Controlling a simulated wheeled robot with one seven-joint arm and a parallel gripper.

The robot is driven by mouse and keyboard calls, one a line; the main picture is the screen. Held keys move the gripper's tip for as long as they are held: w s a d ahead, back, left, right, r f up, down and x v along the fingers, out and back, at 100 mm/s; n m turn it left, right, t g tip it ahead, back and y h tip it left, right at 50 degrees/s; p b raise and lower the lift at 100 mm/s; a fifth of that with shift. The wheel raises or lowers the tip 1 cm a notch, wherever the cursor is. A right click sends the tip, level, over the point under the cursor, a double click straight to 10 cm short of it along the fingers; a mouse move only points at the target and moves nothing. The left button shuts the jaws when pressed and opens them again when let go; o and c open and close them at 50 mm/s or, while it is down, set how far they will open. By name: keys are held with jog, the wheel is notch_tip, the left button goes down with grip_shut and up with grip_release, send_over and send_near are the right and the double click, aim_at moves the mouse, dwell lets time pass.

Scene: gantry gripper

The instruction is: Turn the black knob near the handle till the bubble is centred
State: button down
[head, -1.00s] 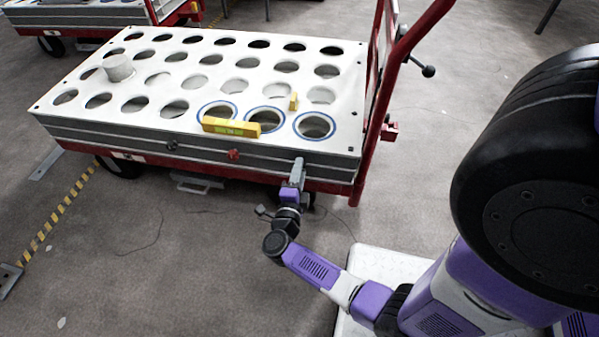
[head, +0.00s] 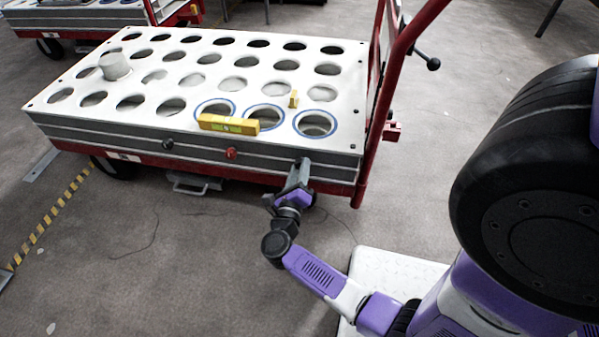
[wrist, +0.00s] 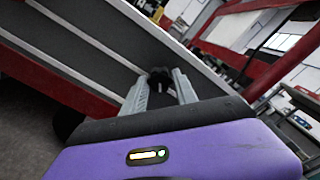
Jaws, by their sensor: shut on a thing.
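The black knob (wrist: 160,74) is on the side of the cart's bed, near the red handle. It sits between the fingertips of my gripper (wrist: 161,82) in the wrist view, and the fingers are shut on it. In the head view my gripper (head: 303,166) is at the bed's front right side and mostly hides the knob. A yellow spirit level (head: 228,125) lies along the front edge of the white top, with a green vial in its middle. The bubble is too small to place surely. A second small yellow level (head: 293,99) stands farther back.
The red handle (head: 385,110) rises at the right end of the cart's bed (head: 60,111). A red knob (head: 231,153) and a dark green knob (head: 167,144) are on the same front side. A white cup-like piece (head: 115,66) stands on the top.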

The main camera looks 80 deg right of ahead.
jog(key=shift+a+f+m, duration=0.1)
jog(key=shift+m, duration=0.4)
dwell(0.3)
jog(key=c, duration=1)
grip_release()
jog(key=shift+o, duration=0.2)
jog(key=a+p, duration=0.1)
jog(key=a, duration=0.6)
jog(key=shift+s+a+p, duration=0.3)
jog(key=shift+a+p, duration=0.1)
